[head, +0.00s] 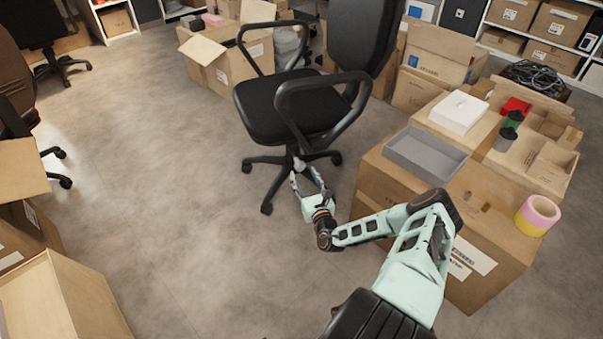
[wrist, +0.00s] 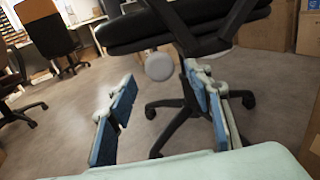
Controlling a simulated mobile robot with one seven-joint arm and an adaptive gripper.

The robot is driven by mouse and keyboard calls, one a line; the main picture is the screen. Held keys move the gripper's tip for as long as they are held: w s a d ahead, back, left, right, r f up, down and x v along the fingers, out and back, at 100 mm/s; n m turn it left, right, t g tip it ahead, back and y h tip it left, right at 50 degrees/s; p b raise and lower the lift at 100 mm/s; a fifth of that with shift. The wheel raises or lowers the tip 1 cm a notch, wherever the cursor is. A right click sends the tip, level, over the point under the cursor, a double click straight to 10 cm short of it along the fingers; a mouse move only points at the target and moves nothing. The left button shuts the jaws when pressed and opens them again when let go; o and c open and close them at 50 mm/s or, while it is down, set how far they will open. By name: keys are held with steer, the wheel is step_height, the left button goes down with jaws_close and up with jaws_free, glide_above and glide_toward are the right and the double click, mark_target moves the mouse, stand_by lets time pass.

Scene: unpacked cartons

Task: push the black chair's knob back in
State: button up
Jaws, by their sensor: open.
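The black chair (head: 281,103) stands on the floor in the middle of the head view, with its armrests, backrest and star base showing. In the wrist view its seat (wrist: 180,27) is at the top and a round light-grey knob (wrist: 159,66) shows just below the seat. My gripper (head: 309,182) is low beside the chair's column in the head view. In the wrist view my gripper (wrist: 165,95) is open, its blue-padded fingers wide apart. The knob appears between and slightly above the fingers, with nothing held. The knob cannot be made out in the head view.
Large cartons with a grey tray (head: 425,153), a white box (head: 458,112) and a tape roll (head: 537,215) stand to the right of my arm. Open cartons (head: 229,62) sit behind the chair. Brown cartons (head: 62,298) stand at lower left. The floor left of the chair is clear.

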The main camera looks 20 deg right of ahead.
mark_target(301, 169)
steer(key=shift+w+d+b, duration=0.2)
steer(key=shift+w+b, duration=0.2)
steer(key=shift+w, duration=1.45)
jaws_close()
